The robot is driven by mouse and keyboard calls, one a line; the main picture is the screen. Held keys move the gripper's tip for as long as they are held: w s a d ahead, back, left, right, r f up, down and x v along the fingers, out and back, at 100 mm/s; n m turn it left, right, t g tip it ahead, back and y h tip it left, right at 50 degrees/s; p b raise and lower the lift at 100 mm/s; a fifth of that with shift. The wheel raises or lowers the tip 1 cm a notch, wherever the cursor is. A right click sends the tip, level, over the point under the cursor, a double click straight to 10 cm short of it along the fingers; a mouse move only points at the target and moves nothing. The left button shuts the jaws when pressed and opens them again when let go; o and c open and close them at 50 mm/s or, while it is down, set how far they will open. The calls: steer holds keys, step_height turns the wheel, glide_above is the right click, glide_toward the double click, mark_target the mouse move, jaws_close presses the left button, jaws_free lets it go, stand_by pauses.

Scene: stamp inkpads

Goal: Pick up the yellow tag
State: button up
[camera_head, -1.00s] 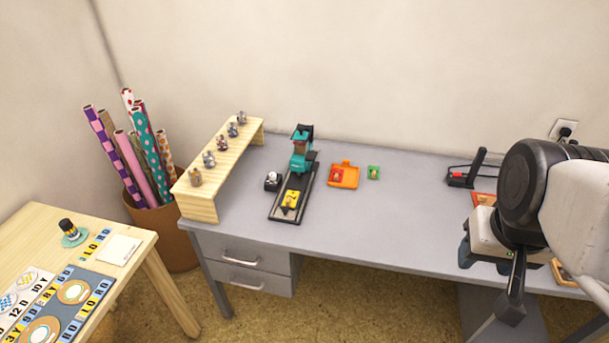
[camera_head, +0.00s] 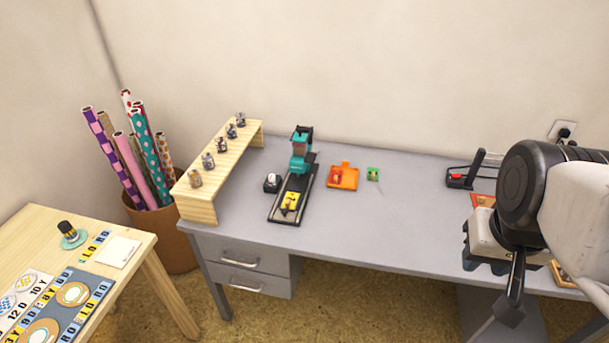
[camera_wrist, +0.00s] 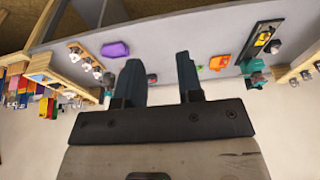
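The yellow tag (camera_head: 290,200) lies flat on the dark base of the teal stamping press (camera_head: 302,160), toward its front end. It also shows small and upside down at the upper right of the wrist view (camera_wrist: 261,40). My gripper (camera_wrist: 158,60) has its two dark fingers apart with nothing between them. In the head view my gripper (camera_head: 485,245) is over the right part of the grey desk, far to the right of the tag and not touching it. Its fingertips are hard to make out there.
An orange tray (camera_head: 343,177) with a red piece and a green pad (camera_head: 373,174) lie right of the press. A small dark stamp (camera_head: 272,182) stands left of it. A wooden riser (camera_head: 220,160) with several small items stands farther left. The desk's middle is clear.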

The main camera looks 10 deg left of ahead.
steer(key=shift+w, duration=0.1)
steer(key=w+a+m, duration=0.5)
steer(key=w+a, duration=0.1)
steer(key=w, duration=0.7)
steer(key=m+g, duration=0.3)
steer(key=m, duration=0.9)
glide_above(287, 200)
steer(key=f, duration=1.6)
steer(key=d+f, duration=0.1)
steer(key=f, duration=0.8)
steer(key=shift+s+f, duration=0.1)
steer(key=shift+s, duration=0.05)
steer(key=shift+a+f+m, duration=0.4)
steer(key=shift+a+f, duration=0.05)
steer(key=shift+a, duration=0.1)
steer(key=shift+f, duration=1.25)
